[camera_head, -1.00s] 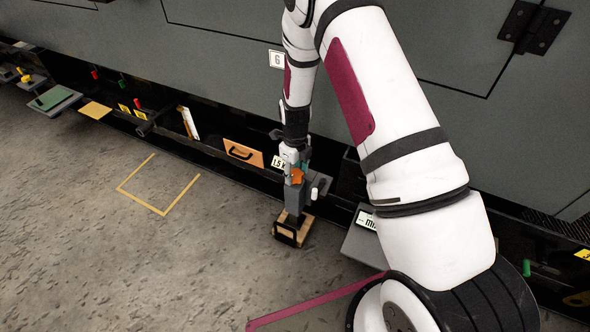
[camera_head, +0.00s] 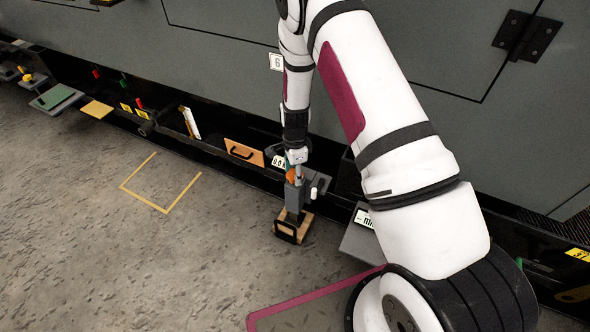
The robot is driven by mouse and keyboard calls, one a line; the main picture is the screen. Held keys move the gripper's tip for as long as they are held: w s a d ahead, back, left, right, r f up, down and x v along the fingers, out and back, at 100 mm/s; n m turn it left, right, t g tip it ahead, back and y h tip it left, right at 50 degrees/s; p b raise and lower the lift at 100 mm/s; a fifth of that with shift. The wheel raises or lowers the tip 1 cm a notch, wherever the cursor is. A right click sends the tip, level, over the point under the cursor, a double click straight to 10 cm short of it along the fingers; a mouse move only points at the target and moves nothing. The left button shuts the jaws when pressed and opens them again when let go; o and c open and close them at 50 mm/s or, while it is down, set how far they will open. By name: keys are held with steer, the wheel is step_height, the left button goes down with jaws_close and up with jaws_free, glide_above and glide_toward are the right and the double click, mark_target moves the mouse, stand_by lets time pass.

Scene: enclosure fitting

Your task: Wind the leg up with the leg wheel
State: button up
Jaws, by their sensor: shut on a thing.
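The leg is a grey upright column (camera_head: 294,197) in front of the dark enclosure base. A wooden block (camera_head: 306,226) with a black handle stands under it on the floor; I cannot tell whether they touch. My gripper (camera_head: 296,168) points down at the column's top, shut on the leg wheel, which I take to be the small orange part (camera_head: 292,176) there. The jaws largely hide it. A white peg (camera_head: 314,193) stands to the right of the column. A small readout (camera_head: 279,161) behind, partly covered by my gripper, appears to read 0.0.
An orange panel with a black handle (camera_head: 243,153) is left of the leg. A grey box with a white label (camera_head: 362,230) stands to the right. A yellow floor outline (camera_head: 164,210) encloses bare floor. The grey enclosure wall (camera_head: 210,50) rises behind.

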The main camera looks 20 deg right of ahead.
steer(key=n, duration=0.5)
steer(key=shift+d+n+p, duration=0.1)
steer(key=shift+n+p, duration=0.2)
steer(key=shift+p, duration=0.05)
steer(key=n, duration=0.6)
steer(key=shift+p, duration=0.35)
steer(key=n, duration=0.5)
steer(key=shift+n+p, duration=0.3)
steer(key=shift+n, duration=0.1)
steer(key=n, duration=0.6)
steer(key=shift+p, duration=0.4)
steer(key=n+p, duration=0.1)
steer(key=n, duration=0.5)
steer(key=shift+n, duration=0.4)
steer(key=n+p, duration=0.1)
steer(key=n, duration=0.4)
steer(key=n+p, duration=0.1)
steer(key=n, duration=0.4)
steer(key=shift+n, duration=0.4)
steer(key=n, duration=0.2)
steer(key=n+p, duration=0.1)
steer(key=n, duration=0.2)
steer(key=shift+a+n, duration=0.2)
steer(key=shift+n, duration=0.1)
